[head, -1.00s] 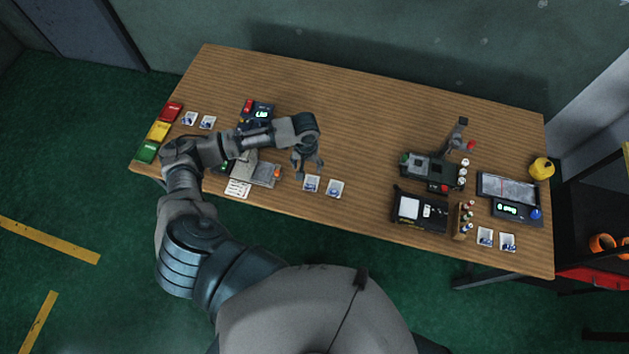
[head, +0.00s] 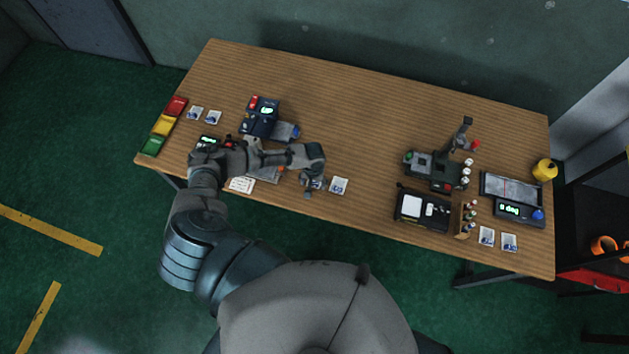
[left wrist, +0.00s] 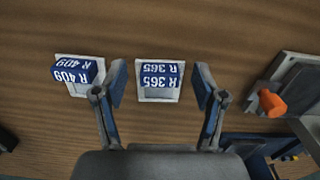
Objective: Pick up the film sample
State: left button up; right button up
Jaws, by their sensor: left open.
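Two film samples with blue labels lie on the wooden table in the left wrist view: the R 365 sample (left wrist: 159,77) and the R 409 sample (left wrist: 76,72), each on a white card. My left gripper (left wrist: 160,85) is open, with one fingertip on each side of the R 365 sample in the picture; contact cannot be told. In the head view my left gripper (head: 311,188) is over the left of this pair and partly hides that sample (head: 317,184). The other sample (head: 339,185) lies clear to the right. My right gripper is not in view.
An orange knob (left wrist: 271,103) on a grey device is to the right in the wrist view. In the head view, devices with displays (head: 264,112) stand at left. A black case (head: 422,208), a bottle rack (head: 466,219) and more cards (head: 498,239) are at right. The table's middle is clear.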

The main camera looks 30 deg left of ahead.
pick_arm(q)
jog(key=shift+a+f, duration=0.1)
jog(key=c, duration=1.1)
jog(key=shift+o, duration=0.2)
